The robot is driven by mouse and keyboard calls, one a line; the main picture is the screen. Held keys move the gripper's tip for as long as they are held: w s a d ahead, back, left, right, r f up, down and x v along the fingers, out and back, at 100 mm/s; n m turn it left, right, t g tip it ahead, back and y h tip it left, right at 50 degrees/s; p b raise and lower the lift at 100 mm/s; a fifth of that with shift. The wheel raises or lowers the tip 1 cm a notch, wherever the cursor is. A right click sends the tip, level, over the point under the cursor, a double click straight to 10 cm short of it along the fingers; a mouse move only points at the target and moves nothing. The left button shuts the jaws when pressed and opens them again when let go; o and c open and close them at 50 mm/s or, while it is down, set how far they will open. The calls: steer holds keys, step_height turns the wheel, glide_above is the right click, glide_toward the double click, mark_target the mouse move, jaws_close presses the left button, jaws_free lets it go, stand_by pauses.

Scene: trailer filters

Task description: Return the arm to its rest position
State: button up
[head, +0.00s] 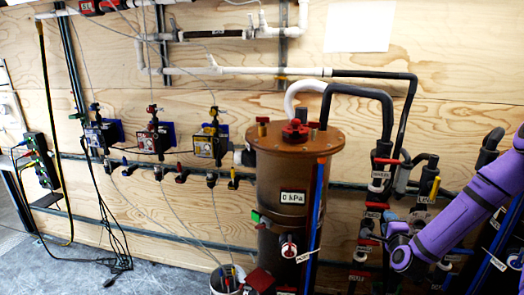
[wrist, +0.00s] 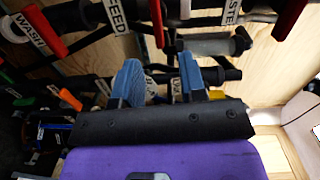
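My purple arm (head: 460,215) reaches in from the right edge in the head view, in front of the black pipes and valves. Its lower end is near the labelled valves right of the brown tank.
A brown tank (head: 285,190) with a pressure label stands left of my arm. Red valve handles, including one by the WASH label (wrist: 32,35), surround the gripper. Small pumps (head: 150,137) hang on the plywood wall. The floor (head: 70,272) at lower left is mostly clear.

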steer(key=s+a+r+n+g+y, duration=0.1)
steer(key=s+a+r+n+g, duration=0.1)
steer(key=a+r+n, duration=0.4)
steer(key=s+a+r+n+g+y, duration=0.1)
steer(key=s+r+n+g, duration=0.2)
steer(key=r, duration=0.5)
steer(key=s+a+r+n+g+y, duration=0.1)
steer(key=a+r+n+g, duration=0.1)
steer(key=a+r+n, duration=0.4)
steer(key=s+a+r+n+g, duration=0.1)
steer(key=s+r, duration=0.3)
steer(key=s, duration=0.5)
steer(key=s+a+r+n+g, duration=0.1)
steer(key=s+r, duration=0.4)
steer(key=s, duration=0.5)
steer(key=s+a+r+n+g+y, duration=0.1)
steer(key=s+r+n+g, duration=0.2)
steer(key=s, duration=0.6)
steer(key=shift+s+a+r, duration=0.3)
steer(key=shift+s+r, duration=0.05)
steer(key=shift+r, duration=0.55)
